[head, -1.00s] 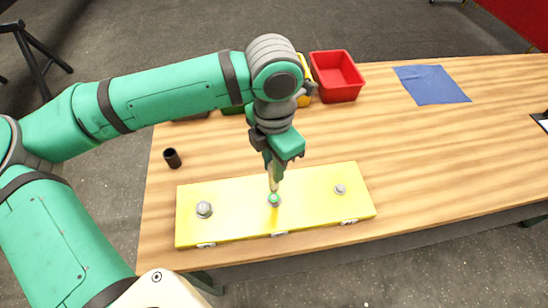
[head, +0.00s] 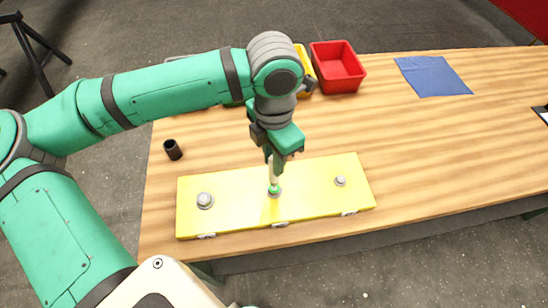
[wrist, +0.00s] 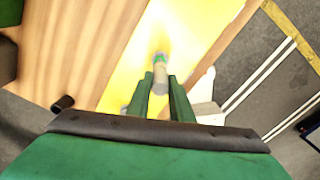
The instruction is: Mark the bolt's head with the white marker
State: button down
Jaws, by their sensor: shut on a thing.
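The yellow plate (head: 240,212) lies on the table with three grey bolts in a row: a left one (head: 205,200), a middle one (head: 274,192) and a right one (head: 340,181). My gripper (head: 273,166) is shut on a pale marker (head: 274,176), held upright over the middle bolt. In the wrist view the marker (wrist: 160,78) sits between my fingertips (wrist: 160,88), its far end over the yellow plate. Green shows where marker and bolt head meet; I cannot tell whether this is the tip or a mark, or whether they touch.
A red bin (head: 338,68) and a yellow bin (head: 304,72), partly hidden by my arm, are at the back. A blue cloth (head: 433,76) lies at the back right. The table right of the plate is clear.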

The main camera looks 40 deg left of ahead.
jog(key=shift+f, duration=0.75)
dwell(0.4)
dwell(0.4)
jog(key=shift+r, duration=3)
